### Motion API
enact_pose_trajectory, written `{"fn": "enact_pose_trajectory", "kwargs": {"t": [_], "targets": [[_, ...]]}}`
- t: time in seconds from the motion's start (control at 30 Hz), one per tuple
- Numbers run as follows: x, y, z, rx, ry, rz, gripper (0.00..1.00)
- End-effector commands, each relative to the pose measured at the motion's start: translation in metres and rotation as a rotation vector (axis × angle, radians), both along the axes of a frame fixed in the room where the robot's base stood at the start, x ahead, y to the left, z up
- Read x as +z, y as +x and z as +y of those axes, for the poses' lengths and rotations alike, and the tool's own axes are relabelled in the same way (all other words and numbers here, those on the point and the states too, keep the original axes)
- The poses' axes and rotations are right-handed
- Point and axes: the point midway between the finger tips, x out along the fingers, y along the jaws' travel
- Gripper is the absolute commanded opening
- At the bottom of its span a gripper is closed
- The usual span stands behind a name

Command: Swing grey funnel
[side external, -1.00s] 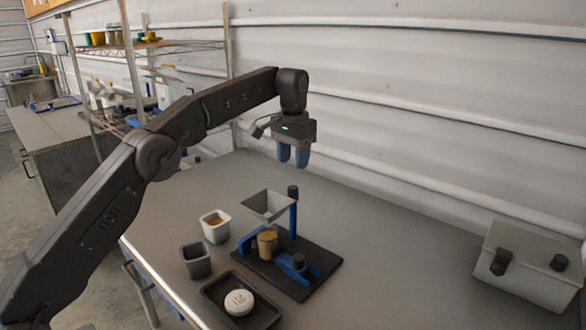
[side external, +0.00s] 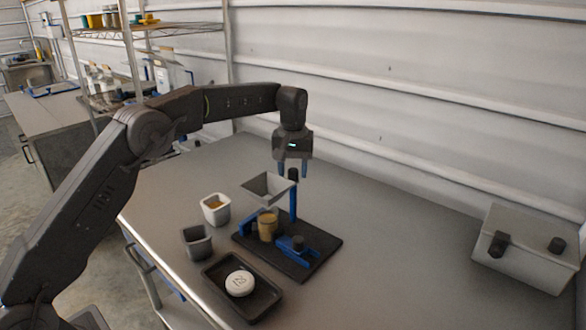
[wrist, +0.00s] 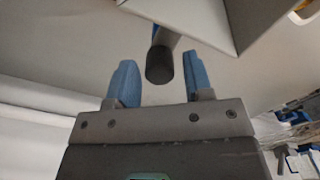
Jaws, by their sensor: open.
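The grey funnel (side external: 268,187) sits on a blue post (side external: 293,203) above a dark base plate (side external: 318,255). In the wrist view the funnel (wrist: 190,15) shows at the top, cut off by the frame edge. A dark cylindrical knob (wrist: 160,66) tops the post. My gripper (side external: 292,172) points down, its blue fingers at the height of the post top. In the wrist view my gripper (wrist: 160,75) is open, with the knob showing between its two fingers.
A tan-filled jar (side external: 268,225) stands on the base below the funnel. Left are a white cup (side external: 215,209) and a dark cup (side external: 197,243). A black tray (side external: 262,305) holds a white disc (side external: 240,283). A grey box (side external: 525,250) stands far right, with clear table between.

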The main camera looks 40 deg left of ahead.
Motion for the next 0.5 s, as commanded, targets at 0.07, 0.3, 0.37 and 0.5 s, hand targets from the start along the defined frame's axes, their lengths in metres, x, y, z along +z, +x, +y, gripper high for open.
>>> {"fn": "enact_pose_trajectory", "kwargs": {"t": [0.07,0.3,0.37,0.5], "targets": [[-0.0001,0.0001,0.0000,0.113,-0.001,0.001,0.47],[0.0000,0.0001,0.0000,0.462,-0.001,0.000,0.47],[0.0000,0.0001,0.0000,0.547,-0.001,0.000,0.47],[0.0000,0.0001,0.0000,0.726,-0.001,0.000,0.47]]}}
